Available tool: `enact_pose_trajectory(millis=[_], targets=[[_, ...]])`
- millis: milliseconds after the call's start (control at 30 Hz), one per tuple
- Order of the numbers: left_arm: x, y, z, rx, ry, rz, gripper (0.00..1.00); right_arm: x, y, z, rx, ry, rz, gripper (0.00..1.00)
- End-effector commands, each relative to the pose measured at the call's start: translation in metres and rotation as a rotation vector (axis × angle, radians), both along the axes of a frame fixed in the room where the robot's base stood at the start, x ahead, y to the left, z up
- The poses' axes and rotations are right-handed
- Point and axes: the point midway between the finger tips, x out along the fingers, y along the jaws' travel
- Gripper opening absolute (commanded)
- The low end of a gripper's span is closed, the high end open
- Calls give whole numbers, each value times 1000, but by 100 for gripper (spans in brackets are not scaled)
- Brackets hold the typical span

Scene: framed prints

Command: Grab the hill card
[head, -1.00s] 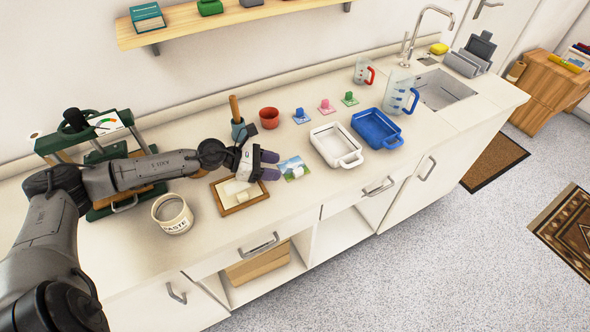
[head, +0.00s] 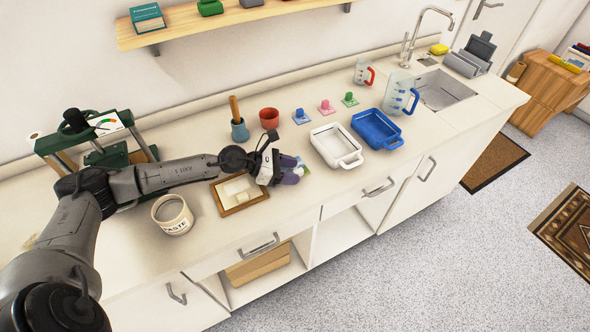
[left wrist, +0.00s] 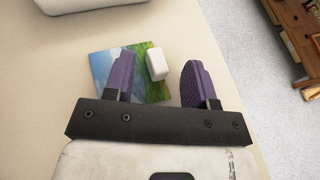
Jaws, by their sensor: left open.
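The hill card (left wrist: 103,66) is a flat print in blue and green, lying on the counter. In the left wrist view a small white block (left wrist: 156,64) rests on or against its right edge; I cannot tell which. In the head view the card (head: 305,169) is mostly hidden behind my gripper. My left gripper (head: 296,170) is open, with purple fingers just over the card. In the left wrist view the left finger of the gripper (left wrist: 158,82) overlaps the card and the right finger is beyond the block. My right gripper is not in view.
A wooden frame (head: 216,193) lies left of the gripper, near a paste tin (head: 172,215). A white tray (head: 327,136) and a blue tray (head: 376,128) stand to the right. A red pot (head: 269,118) and several colored clips stand behind. The counter's front edge is close.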

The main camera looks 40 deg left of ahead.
Motion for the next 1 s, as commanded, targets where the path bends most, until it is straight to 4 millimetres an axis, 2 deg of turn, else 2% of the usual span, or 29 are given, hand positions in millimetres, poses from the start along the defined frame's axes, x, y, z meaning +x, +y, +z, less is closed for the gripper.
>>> enact_pose_trajectory(millis=[67,567,1000], targets=[[0,0,0,0,0,0,48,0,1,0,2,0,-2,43],[0,0,0,0,0,0,0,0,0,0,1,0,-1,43],[0,0,6,1,-1,1,0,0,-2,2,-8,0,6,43]])
